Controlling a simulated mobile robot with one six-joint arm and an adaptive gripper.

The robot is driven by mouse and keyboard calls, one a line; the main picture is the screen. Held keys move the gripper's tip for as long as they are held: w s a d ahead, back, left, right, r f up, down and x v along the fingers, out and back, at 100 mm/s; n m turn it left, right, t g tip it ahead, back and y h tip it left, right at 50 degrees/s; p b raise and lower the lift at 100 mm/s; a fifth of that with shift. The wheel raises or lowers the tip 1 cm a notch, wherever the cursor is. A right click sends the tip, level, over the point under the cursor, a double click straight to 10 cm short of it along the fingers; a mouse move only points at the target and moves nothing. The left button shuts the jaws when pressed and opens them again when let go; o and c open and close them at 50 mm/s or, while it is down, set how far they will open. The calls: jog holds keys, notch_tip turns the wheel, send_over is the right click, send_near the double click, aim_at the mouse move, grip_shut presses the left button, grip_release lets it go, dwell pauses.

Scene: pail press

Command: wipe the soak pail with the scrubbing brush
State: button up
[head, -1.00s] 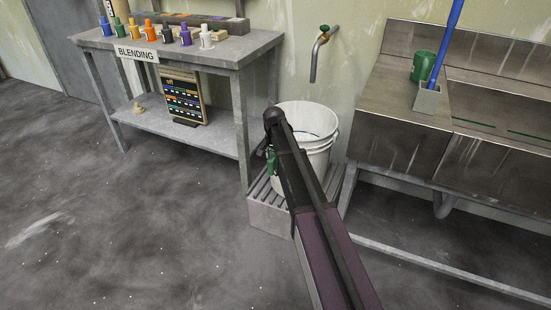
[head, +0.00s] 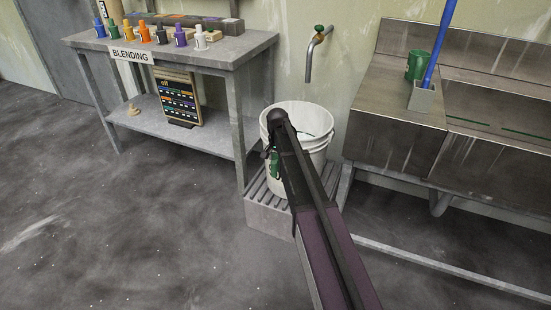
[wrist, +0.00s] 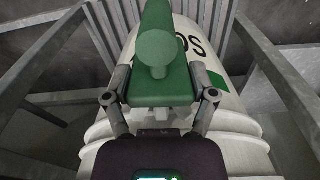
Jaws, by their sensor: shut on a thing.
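The soak pail (head: 312,160) is white and stands upright on a low slatted grey stand below a wall tap. My gripper is at the pail's near left side, mostly hidden by my arm in the head view. In the wrist view, my gripper (wrist: 160,97) is shut on the green scrubbing brush (wrist: 155,50), which has a round knob. A little of the brush (head: 274,165) shows in the head view in front of the pail wall. The pail (wrist: 228,150) lies behind the brush in the wrist view. I cannot tell whether they touch.
The slatted stand (head: 262,212) is close to a metal sink unit (head: 395,140) on the right. A grey blending table (head: 240,50) with several small bottles stands left. A tap (head: 310,60) hangs above the pail. The floor at left is clear.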

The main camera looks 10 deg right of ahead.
jog(key=shift+s+d, duration=0.25)
jog(key=shift+d, duration=0.05)
jog(key=shift+w+d, duration=0.1)
jog(key=shift+w, duration=0.1)
dwell(0.4)
jog(key=shift+w, duration=0.1)
jog(key=w+a, duration=0.2)
jog(key=a, duration=0.1)
dwell(0.4)
jog(key=shift+s, duration=0.15)
jog(key=shift+s+a+f, duration=0.1)
jog(key=shift+s+a, duration=0.85)
jog(key=shift+s, duration=0.2)
jog(key=shift+s+a+f, duration=0.1)
jog(key=shift+s+a, duration=0.85)
jog(key=shift+s, duration=0.15)
